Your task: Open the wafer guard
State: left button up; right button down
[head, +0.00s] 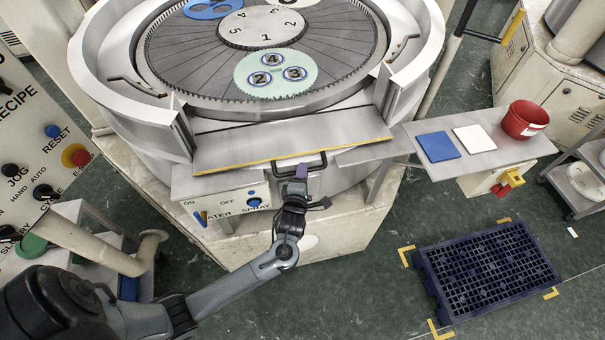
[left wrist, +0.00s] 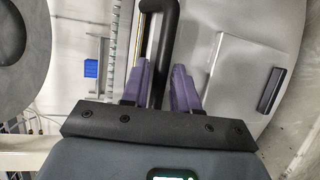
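The wafer guard (head: 290,141) is a wide grey plate with a yellow front edge, across the front of the round lapping machine. A black bar handle (head: 318,161) sticks out from its front edge; it also shows in the left wrist view (left wrist: 168,35). My left gripper (head: 297,174) is at this handle. In the left wrist view its two purple fingers (left wrist: 160,80) stand on either side of the bar, with a narrow gap showing, so they look open around it. My right gripper is in neither view.
Behind the guard lies the lapping plate with a green carrier (head: 275,76) of numbered wafers. A side shelf on the right holds a blue pad (head: 438,146), a white pad (head: 474,139) and a red bucket (head: 524,120). A dark blue pallet (head: 488,270) lies on the floor.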

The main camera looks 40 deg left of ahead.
pick_arm(q)
grip_shut()
jog(key=shift+r, duration=0.1)
jog(key=shift+n+g+h, duration=0.4)
jog(key=shift+g+h, duration=0.2)
jog(key=shift+g, duration=0.2)
notch_tip(320, 180, up, 4)
jog(key=p, duration=0.5)
jog(key=shift+r, duration=0.2)
